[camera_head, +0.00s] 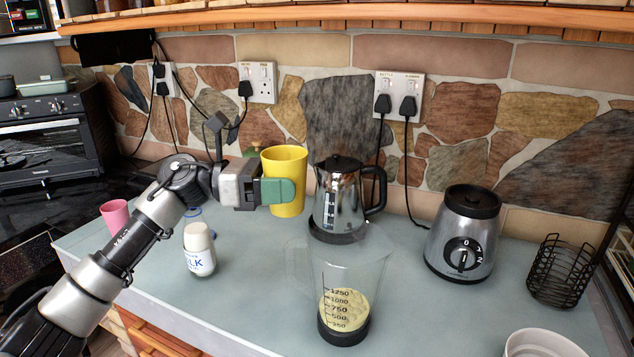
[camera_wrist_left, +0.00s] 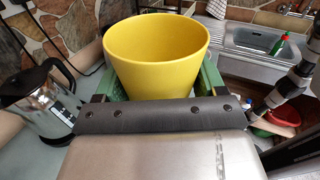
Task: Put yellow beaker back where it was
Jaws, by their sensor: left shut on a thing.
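The yellow beaker (camera_head: 285,181) is upright in my left gripper (camera_head: 278,191), whose green fingers close on its sides. In the head view it is at the back left of the counter, left of the kettle. Whether its base touches the counter cannot be told. In the left wrist view the yellow beaker (camera_wrist_left: 157,55) fills the space between the green fingers of the left gripper (camera_wrist_left: 155,78), and its open rim faces up. The inside looks empty. My right gripper is in neither view.
A steel kettle (camera_head: 336,197) stands just right of the beaker. A clear jug (camera_head: 345,285) with yellowish contents is in front. A milk bottle (camera_head: 199,250) and pink cup (camera_head: 116,216) stand left. A blender base (camera_head: 463,235) and wire basket (camera_head: 562,272) are right. The front-left counter (camera_head: 245,310) is clear.

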